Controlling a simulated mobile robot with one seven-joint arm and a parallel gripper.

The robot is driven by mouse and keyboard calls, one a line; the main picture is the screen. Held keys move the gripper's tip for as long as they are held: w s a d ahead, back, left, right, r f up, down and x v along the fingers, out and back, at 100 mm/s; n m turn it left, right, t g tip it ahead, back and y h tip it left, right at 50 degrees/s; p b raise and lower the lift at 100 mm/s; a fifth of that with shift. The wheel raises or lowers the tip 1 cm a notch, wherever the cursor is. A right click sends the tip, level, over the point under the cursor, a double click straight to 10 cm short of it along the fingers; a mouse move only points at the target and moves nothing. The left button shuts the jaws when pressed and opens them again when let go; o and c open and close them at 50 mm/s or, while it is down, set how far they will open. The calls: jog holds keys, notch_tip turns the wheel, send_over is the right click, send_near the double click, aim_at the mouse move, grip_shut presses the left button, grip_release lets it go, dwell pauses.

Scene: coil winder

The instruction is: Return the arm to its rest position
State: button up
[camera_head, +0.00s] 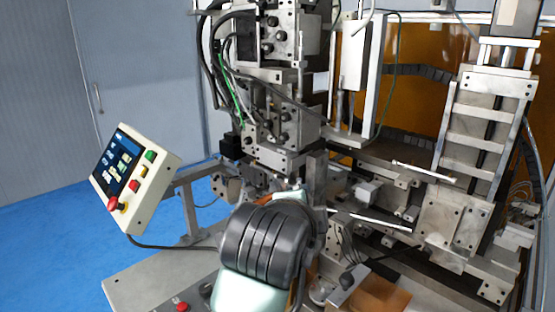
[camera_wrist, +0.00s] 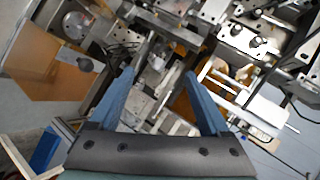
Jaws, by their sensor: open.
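My gripper (camera_wrist: 159,74) shows in the wrist view with its two blue fingers spread wide apart. Nothing is held between them. The coil winder's metal parts lie beyond the fingertips, and I cannot tell the distance to them. In the head view my arm (camera_head: 268,242), with a dark ribbed joint and pale green links, reaches forward from the bottom centre to the machine. It hides my gripper in that view.
The coil winder (camera_head: 285,120) rises in front of my arm, with cables on its left. A control panel (camera_head: 135,180) with a screen and buttons stands at left. A slanted metal frame (camera_head: 480,130) stands at right. Blue floor (camera_head: 45,250) is clear at far left.

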notch_tip(320, 180, up, 11)
jog(key=s+d+n+t+h, duration=0.1)
jog(key=s+d+n+t, duration=0.1)
jog(key=n+t, duration=0.25)
jog(key=s+a+r+n+t+y, duration=0.2)
jog(key=s+r+n+t, duration=0.3)
jog(key=s+r, duration=0.3)
jog(key=s+a+r+n+t+y, duration=0.2)
jog(key=s+a+r+n+t, duration=0.2)
jog(key=r, duration=0.7)
jog(key=s+n+t, duration=0.2)
jog(key=s+n, duration=0.2)
jog(key=shift+s+a, duration=0.3)
jog(key=shift+s, duration=0.05)
jog(key=shift+n, duration=0.25)
